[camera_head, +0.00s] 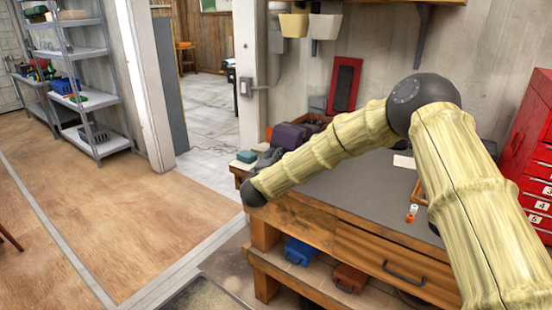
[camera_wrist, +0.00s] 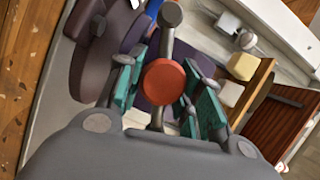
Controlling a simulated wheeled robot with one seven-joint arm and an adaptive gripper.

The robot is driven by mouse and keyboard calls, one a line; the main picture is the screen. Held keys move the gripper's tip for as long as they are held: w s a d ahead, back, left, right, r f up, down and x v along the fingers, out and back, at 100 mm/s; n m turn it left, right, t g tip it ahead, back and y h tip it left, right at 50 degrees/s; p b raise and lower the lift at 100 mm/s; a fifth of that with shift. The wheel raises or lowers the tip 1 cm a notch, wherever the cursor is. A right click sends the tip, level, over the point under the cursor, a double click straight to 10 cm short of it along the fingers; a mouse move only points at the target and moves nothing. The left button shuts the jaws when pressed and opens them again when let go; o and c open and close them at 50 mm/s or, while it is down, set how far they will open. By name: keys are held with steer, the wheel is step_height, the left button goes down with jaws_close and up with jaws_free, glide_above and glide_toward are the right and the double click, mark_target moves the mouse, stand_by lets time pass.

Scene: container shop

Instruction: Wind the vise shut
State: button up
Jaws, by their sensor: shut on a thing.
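The vise (camera_head: 290,137) is a dark purple block at the far left end of the workbench, partly hidden behind my arm. In the wrist view its purple body (camera_wrist: 150,58) lies beyond the fingers. The vise handle (camera_wrist: 170,16) is a grey bar with a knobbed end, running up and down the picture past a round orange-red hub (camera_wrist: 164,81). My gripper (camera_wrist: 165,92), with teal finger pads, is shut around the handle at the hub. In the head view I cannot clearly make out the fingers.
The workbench (camera_head: 340,185) has a dark top; small orange and white items (camera_head: 412,213) lie at its right. A red drawer cabinet (camera_head: 530,150) stands at the right edge. Blue (camera_head: 300,251) and brown (camera_head: 349,277) boxes sit below. The floor at left is open.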

steer(key=n+p, duration=0.1)
steer(key=n+g+p, duration=0.1)
steer(key=n, duration=0.1)
steer(key=shift+r, duration=0.35)
steer(key=n+g+h+p, duration=0.1)
steer(key=n+g+p, duration=0.1)
steer(key=n+p, duration=0.1)
steer(key=shift+w+n+p, duration=0.1)
steer(key=shift+n+p, duration=0.2)
steer(key=n+g+p, duration=0.1)
steer(key=n+p, duration=0.1)
steer(key=shift+a+r+n+h+p, duration=0.1)
steer(key=shift+n+h+p, duration=0.2)
steer(key=shift+h, duration=0.1)
steer(key=shift+n+g+h+p, duration=0.5)
steer(key=shift+n+h+p, duration=0.1)
steer(key=shift+n+p, duration=0.4)
steer(key=shift+w+f, duration=0.1)
steer(key=shift+f, duration=0.1)
steer(key=o, duration=0.6)
steer(key=shift+c, duration=0.2)
steer(key=o, duration=0.5)
steer(key=shift+f, duration=0.1)
